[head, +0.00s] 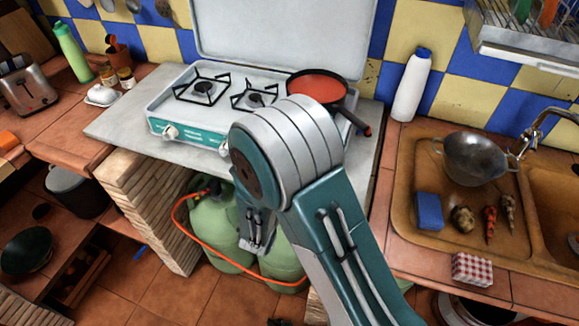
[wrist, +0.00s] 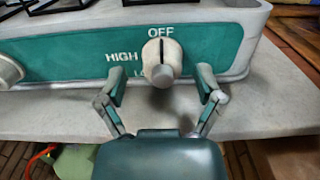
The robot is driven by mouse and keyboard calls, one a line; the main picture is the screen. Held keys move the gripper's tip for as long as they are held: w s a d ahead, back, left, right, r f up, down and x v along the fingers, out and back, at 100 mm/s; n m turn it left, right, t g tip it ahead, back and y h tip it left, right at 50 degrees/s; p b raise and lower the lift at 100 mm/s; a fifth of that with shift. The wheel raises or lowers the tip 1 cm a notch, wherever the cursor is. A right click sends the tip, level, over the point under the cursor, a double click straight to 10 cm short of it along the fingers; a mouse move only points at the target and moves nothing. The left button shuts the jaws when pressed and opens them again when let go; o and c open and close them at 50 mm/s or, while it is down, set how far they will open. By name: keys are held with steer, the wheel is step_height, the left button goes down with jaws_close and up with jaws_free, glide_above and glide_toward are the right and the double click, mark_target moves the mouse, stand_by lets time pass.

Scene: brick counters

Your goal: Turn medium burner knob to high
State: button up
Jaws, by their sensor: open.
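In the wrist view a cream burner knob (wrist: 163,58) sits on the teal front panel of the stove (wrist: 88,58), near its right end. Its dark mark stands upright under OFF. HIGH is printed to its left; a label below is partly hidden. My gripper (wrist: 162,82) is open, its fingers apart on either side of and below the knob, not gripping it. Part of another knob (wrist: 9,71) shows at the left edge. In the head view the stove (head: 187,137) stands on the counter, with a knob (head: 170,132) on its left front; my arm hides its right front.
A pan with red contents (head: 318,88) sits on the stove's right side, handle pointing right. A white bottle (head: 411,86) stands right of the stove. Green gas cylinders (head: 210,232) with an orange hose are below the counter (head: 116,122). A sink (head: 403,205) is at right.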

steer(key=shift+x, duration=0.85)
steer(key=c, duration=1.1)
steer(key=shift+c, duration=0.2)
